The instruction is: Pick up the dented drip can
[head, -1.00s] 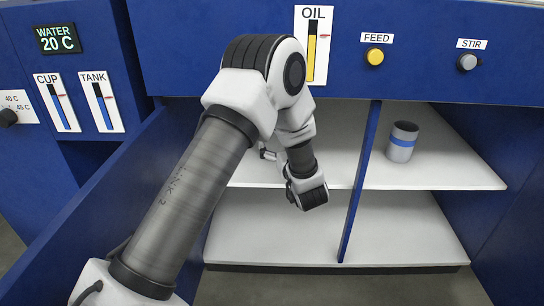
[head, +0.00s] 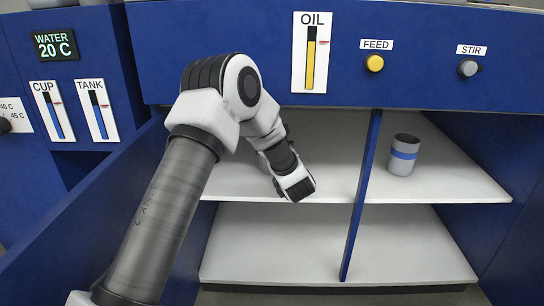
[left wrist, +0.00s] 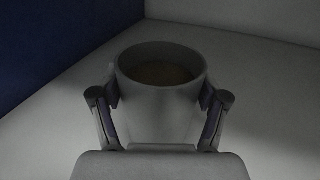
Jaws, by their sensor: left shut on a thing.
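A grey can (left wrist: 160,112) with an open top and a brownish inside stands upright between the fingers of my left gripper (left wrist: 159,94) in the left wrist view. The fingers are shut on its two sides. No dent can be made out on it in this dim view. In the head view my left arm reaches into the left compartment of the upper shelf, and the arm hides the fingers and most of what they hold. Another grey can (head: 403,155) with a blue band stands upright in the right compartment, apart from my gripper. My right gripper is not in view.
A blue divider (head: 361,190) parts the white upper shelf (head: 335,183) into two compartments. The lower shelf (head: 270,255) is empty where it shows. A blue panel with an OIL gauge (head: 311,55), a FEED button (head: 374,64) and a STIR button (head: 468,68) hangs above.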

